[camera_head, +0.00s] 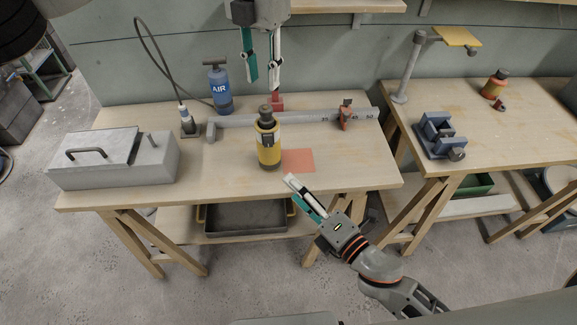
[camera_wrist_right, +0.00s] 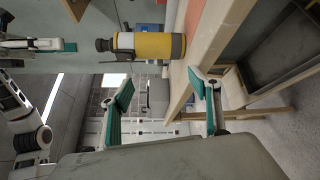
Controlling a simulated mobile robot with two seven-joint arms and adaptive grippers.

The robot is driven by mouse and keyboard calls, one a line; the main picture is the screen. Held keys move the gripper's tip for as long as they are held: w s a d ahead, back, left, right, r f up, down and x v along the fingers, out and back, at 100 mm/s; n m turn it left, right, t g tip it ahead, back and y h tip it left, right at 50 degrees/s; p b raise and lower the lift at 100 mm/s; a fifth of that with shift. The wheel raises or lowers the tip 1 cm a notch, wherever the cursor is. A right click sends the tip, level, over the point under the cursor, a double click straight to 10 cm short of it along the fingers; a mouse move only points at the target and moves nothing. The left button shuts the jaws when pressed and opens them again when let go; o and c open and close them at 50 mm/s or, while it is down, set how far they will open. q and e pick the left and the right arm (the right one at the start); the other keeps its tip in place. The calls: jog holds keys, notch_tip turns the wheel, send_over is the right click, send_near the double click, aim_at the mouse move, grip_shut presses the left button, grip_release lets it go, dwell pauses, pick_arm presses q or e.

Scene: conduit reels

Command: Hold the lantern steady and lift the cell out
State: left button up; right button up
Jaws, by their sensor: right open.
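The lantern (camera_head: 268,150), a yellow cylinder with dark bands and a dark top, stands upright on the bench beside the left edge of a flat orange-red square (camera_head: 300,161). It also shows in the right wrist view (camera_wrist_right: 155,45), lying sideways in that turned picture. No separate cell can be made out; a dark knob (camera_head: 265,111) tops the lantern. My left gripper (camera_head: 263,80) is open and empty, above and behind the lantern. My right gripper (camera_head: 297,193) is open and empty in front of the lantern, near the bench's front edge, apart from it.
A grey rail (camera_head: 285,119) with a red-brown clamp (camera_head: 345,116) runs behind the lantern. A blue AIR bottle (camera_head: 220,88) and a grey lidded box (camera_head: 115,158) stand to the left.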

aim_at(276, 156)
jog(key=w+n, duration=0.2)
jog(key=n, duration=0.2)
jog(key=w+a+n, duration=0.1)
jog(key=w+n, duration=0.1)
jog(key=n, duration=0.3)
jog(key=w+n, duration=0.2)
jog(key=n, duration=0.2)
jog(key=shift+w+a+y, duration=0.15)
jog(key=shift+a+y, duration=0.05)
jog(key=shift+y, duration=0.1)
jog(key=shift+w+n, duration=0.5)
jog(key=shift+n, duration=0.6)
jog(key=shift+x, duration=3.9)
jog(key=shift+r, duration=0.1)
